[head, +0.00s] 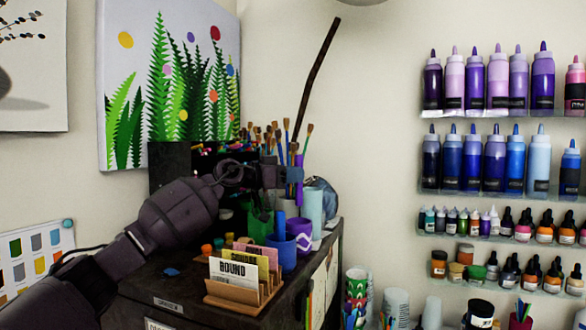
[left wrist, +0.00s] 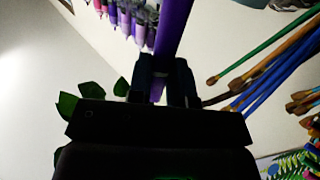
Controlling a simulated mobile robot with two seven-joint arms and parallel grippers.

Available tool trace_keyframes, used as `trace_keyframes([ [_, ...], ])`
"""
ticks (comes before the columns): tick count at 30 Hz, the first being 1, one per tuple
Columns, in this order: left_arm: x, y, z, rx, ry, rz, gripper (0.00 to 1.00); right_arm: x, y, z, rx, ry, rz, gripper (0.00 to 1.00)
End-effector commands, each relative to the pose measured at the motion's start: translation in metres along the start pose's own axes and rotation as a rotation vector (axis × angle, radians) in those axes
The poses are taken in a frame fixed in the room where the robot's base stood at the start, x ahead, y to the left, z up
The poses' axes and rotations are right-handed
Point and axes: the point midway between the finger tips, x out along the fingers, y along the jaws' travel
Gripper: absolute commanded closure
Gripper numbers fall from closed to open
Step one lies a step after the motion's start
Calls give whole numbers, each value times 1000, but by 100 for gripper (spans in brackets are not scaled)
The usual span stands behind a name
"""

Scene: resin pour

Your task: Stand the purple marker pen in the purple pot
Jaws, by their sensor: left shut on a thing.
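My left gripper (head: 293,175) is shut on the purple marker pen (head: 299,192), which it holds upright above the cabinet top. In the left wrist view the purple marker pen (left wrist: 174,28) runs between the two dark fingers of the left gripper (left wrist: 166,80). The purple pot (head: 302,234), with a pale wavy band, stands on the cabinet below the pen, near the right edge. The pen's lower end appears above the pot and apart from it, though depth is hard to judge. My right gripper is not in view.
A blue pot (head: 281,252) with a blue pen, a pale cyan cylinder (head: 312,207) and a green pot (head: 260,224) crowd around the purple pot. A wooden card holder (head: 243,293) stands in front. Several paintbrushes (head: 285,130) rise behind. Bottle shelves (head: 500,117) line the right wall.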

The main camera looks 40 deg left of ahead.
Motion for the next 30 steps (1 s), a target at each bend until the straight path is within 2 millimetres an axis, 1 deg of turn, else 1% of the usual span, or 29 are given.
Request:
trace_keyframes([
  [3, 0, 0, 9, -2, -1, 0, 100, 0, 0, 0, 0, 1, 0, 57],
  [30, 1, 0, 66, -1, -2, 1, 100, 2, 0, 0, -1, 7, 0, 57],
])
